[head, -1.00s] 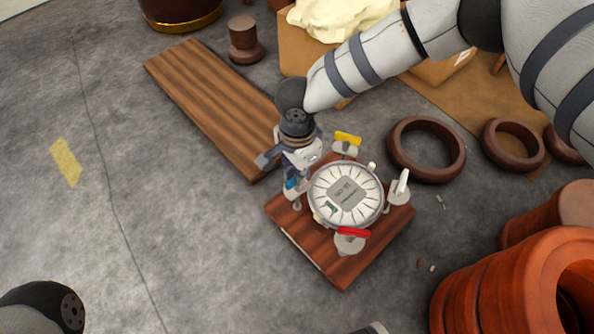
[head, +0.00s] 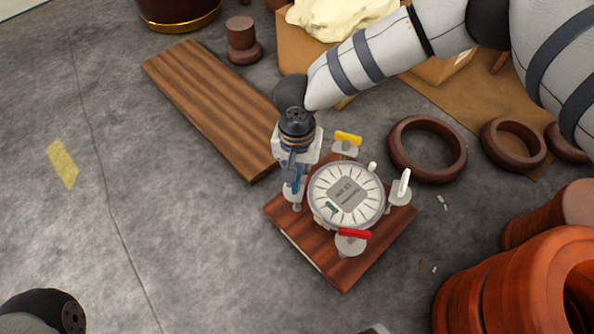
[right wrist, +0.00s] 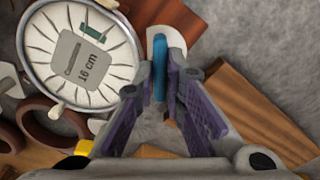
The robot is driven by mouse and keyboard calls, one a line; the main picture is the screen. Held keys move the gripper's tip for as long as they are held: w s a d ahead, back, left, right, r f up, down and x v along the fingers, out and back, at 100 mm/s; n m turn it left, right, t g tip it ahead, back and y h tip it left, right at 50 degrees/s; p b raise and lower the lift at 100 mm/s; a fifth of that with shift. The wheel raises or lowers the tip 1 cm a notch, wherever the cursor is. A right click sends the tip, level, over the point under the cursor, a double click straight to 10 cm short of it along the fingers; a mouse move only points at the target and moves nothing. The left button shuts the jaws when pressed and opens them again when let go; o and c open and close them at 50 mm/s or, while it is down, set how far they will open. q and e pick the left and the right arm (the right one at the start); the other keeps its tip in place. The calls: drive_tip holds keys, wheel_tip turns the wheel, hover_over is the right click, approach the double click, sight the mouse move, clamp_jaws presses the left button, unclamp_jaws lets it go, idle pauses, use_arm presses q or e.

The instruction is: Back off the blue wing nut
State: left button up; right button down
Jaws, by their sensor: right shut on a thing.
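The blue wing nut (right wrist: 160,68) stands at the edge of the wooden base (head: 335,277), beside the round white dial (head: 322,188). My right gripper (head: 293,180) points down at it from above. In the right wrist view its two fingers are closed on the blue wing, one on each side. In the head view the fingers hide most of the nut. The dial carries a grey label reading 16 cm. My left gripper is not in view.
Yellow (head: 348,138), white (head: 403,184) and red (head: 353,233) wing nuts stand around the dial. A wooden plank (head: 205,100) lies behind to the left. Dark rings (head: 404,166) and orange-brown drum shells (head: 485,285) are on the right. The floor at left is clear.

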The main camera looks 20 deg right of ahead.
sight(298, 176)
drive_tip(key=shift+d, duration=0.1)
idle(0.5)
drive_tip(key=c, duration=1.7)
unclamp_jaws()
drive_tip(key=shift+o, duration=0.2)
wheel_tip(298, 176, up, 12)
